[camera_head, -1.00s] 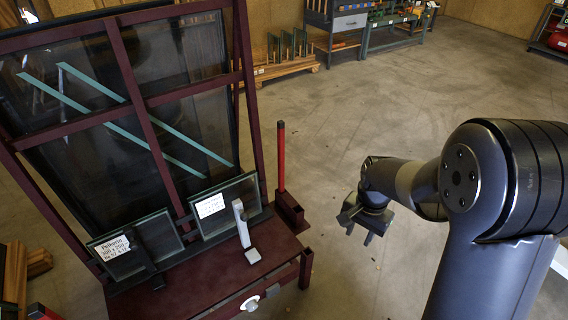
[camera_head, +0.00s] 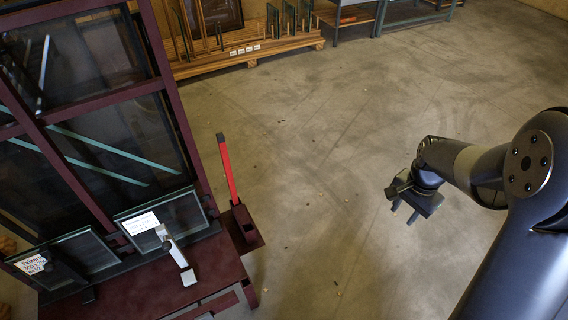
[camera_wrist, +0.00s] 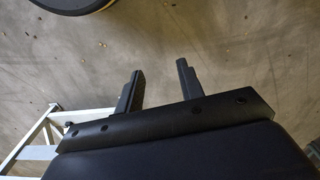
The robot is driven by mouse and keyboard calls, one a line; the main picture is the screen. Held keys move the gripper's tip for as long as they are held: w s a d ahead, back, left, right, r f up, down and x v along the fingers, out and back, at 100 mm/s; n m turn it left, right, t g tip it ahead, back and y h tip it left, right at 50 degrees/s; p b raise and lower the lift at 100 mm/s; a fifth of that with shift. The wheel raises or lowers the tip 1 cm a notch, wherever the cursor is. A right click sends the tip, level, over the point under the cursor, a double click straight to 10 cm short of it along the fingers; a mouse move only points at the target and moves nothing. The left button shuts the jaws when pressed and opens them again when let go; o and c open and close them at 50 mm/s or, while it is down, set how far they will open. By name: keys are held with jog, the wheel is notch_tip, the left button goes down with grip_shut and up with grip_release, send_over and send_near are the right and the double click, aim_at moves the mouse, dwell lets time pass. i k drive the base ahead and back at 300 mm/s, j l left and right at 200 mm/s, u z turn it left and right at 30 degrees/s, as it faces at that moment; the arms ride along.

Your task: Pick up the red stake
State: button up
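The red stake (camera_head: 227,168) stands nearly upright at the right side of the dark red tilting frame, with a black tip and its foot in a dark red holder (camera_head: 241,229). My gripper (camera_head: 404,215) is well to the right of the stake, over the bare floor, with its fingers pointing down. In the wrist view my gripper (camera_wrist: 158,80) has its two fingers apart with nothing between them. The stake does not show in the wrist view.
The dark red frame (camera_head: 170,90) holds glass panes and two small labelled panes. A grey clamp-like piece (camera_head: 178,255) is on its ledge. A wooden rack (camera_head: 250,52) and a workbench (camera_head: 415,14) stand at the back. The floor between stake and gripper is clear.

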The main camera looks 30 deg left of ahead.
aim_at(220, 136)
jog(key=i+u, duration=0.85)
jog(key=u, duration=0.15)
jog(key=i+l+u, duration=0.25)
jog(key=i+u, duration=0.5)
jog(key=u, duration=0.15)
jog(key=i+u, duration=0.2)
jog(key=u, duration=0.2)
jog(key=i+l+u, duration=0.15)
jog(key=u, duration=0.25)
jog(key=i+l, duration=0.05)
